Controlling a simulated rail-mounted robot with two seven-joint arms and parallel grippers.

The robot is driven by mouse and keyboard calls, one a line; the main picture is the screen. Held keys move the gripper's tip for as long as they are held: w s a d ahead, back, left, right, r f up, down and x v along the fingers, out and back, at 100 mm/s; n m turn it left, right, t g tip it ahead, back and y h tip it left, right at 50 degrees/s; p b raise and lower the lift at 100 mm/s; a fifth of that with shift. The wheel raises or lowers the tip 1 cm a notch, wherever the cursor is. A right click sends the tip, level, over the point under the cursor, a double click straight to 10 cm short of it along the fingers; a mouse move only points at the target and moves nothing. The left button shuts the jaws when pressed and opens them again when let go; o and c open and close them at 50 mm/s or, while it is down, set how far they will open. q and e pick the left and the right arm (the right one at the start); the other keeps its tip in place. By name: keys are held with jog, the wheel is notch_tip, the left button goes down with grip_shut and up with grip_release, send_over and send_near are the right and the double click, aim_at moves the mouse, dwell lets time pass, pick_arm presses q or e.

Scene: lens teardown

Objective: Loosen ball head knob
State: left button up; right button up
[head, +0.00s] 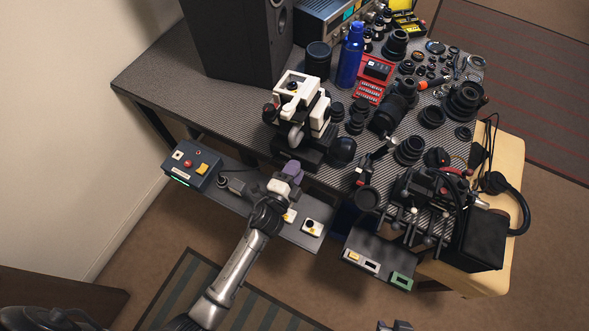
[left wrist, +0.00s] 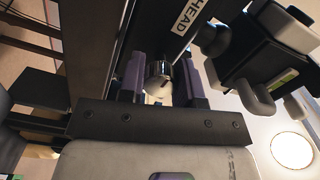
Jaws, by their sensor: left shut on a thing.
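My left gripper (head: 292,170) reaches the front edge of the bench, just below the black and white device (head: 313,112). In the left wrist view its purple fingers (left wrist: 163,80) stand on either side of a small silver knob (left wrist: 158,70) with a dark mark, and they are shut on it. A black part with a "HEAD" label (left wrist: 190,15) is just above the knob. In the head view the knob is hidden by the gripper. A small grey and black part at the bottom edge may be my right gripper (head: 395,326); its jaws are not clear.
A control box (head: 193,164) with red and yellow buttons is left of the gripper on a low shelf (head: 232,196). Lenses and a blue bottle (head: 350,56) crowd the bench (head: 165,75). A black clamp rig (head: 430,200) stands to the right.

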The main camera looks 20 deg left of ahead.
pick_arm(q)
jog(key=o, duration=0.9)
jog(key=shift+s+a+p, duration=0.2)
jog(key=shift+s, duration=2.1)
jog(key=shift+s+a+p, duration=0.15)
jog(key=shift+s+p, duration=0.1)
jog(key=shift+s, duration=2.05)
jog(key=shift+s+a+p, duration=0.2)
jog(key=shift+s, duration=2.1)
